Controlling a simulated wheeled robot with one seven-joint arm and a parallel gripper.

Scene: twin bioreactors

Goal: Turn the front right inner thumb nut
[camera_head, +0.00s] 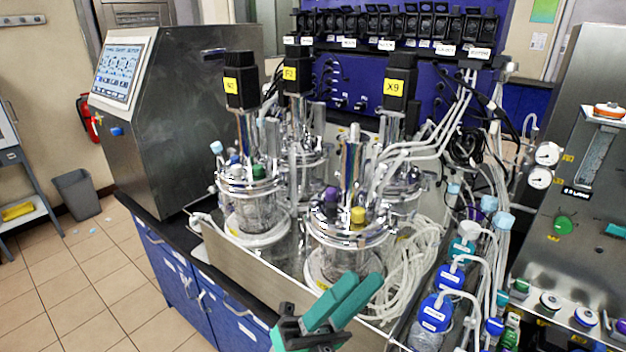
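Several glass bioreactor vessels with metal lids stand in a metal tray (262,287) on the bench. The front right vessel (345,262) has a shiny upright column (352,170), a purple cap (331,195) and a yellow cap (357,215) on its lid. Small metal fittings ring its lid (322,231), but single thumb nuts are too small to tell apart. My gripper (364,282) with teal fingers is at the bottom centre, in front of and below that lid in the picture. It hides part of the vessel's base. Its fingers lie close together, and any gap between them is unclear.
The front left vessel (250,205) stands beside it. Coiled white tubing (408,265) lies to the right, with blue-capped bottles (436,312) farther right. Tall black motor heads (241,85) rise above the vessels. A steel cabinet (185,110) stands at left.

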